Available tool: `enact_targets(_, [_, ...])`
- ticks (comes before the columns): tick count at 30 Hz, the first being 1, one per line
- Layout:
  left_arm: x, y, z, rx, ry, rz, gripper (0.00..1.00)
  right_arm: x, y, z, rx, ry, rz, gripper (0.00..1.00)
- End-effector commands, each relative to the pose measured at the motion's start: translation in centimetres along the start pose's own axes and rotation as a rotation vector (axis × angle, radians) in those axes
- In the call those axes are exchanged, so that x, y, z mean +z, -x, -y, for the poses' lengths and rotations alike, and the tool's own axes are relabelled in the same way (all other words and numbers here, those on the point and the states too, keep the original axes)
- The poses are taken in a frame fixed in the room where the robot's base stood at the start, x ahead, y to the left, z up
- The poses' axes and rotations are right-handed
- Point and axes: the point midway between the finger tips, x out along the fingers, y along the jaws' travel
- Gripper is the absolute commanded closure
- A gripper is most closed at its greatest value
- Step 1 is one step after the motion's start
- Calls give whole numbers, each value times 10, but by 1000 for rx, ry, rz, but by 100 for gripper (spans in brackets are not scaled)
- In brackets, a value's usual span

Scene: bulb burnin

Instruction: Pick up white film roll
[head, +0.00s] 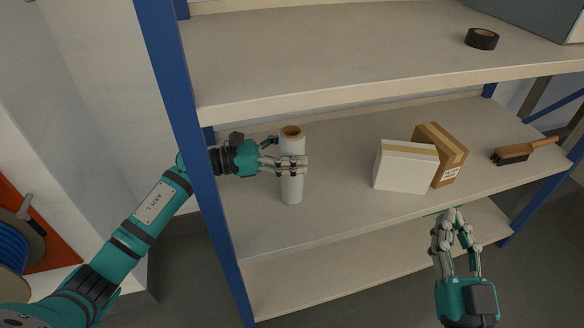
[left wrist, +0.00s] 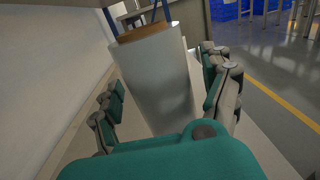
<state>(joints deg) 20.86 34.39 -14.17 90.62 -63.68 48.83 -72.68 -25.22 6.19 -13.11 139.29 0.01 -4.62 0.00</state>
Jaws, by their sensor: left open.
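The white film roll (head: 291,185) stands upright on the middle shelf, near its left end, with a brown core showing at its top. My left gripper (head: 290,160) reaches in from the left with its fingers on either side of the roll. In the left wrist view the roll (left wrist: 158,80) stands between the open fingers (left wrist: 165,105), with a gap visible on the left side. Whether the right-hand finger touches it I cannot tell. My right gripper (head: 455,215) is empty in front of the shelf edge, its fingertips close together; its exact opening is unclear.
On the middle shelf (head: 340,200) are a white box (head: 404,167), a brown carton (head: 450,150) and a brush (head: 525,150). Black tape (head: 482,39) lies on the shelf above. A blue upright (head: 185,150) stands close to my left arm. Shelf space between roll and boxes is clear.

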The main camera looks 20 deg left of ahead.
Motion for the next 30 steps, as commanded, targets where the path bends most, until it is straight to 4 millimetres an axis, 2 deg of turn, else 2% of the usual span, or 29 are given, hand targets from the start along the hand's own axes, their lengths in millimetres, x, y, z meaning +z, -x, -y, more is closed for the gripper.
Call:
enact_targets(5, [0,0,0,0,0,0,19,0,0,0,0,0,0,100])
enact_targets(24, [0,0,0,0,0,-1,100,0,0,0,1,0,1,100])
enact_targets(30, [2,0,0,0,-1,2,100,0,0,0,1,0,2,100])
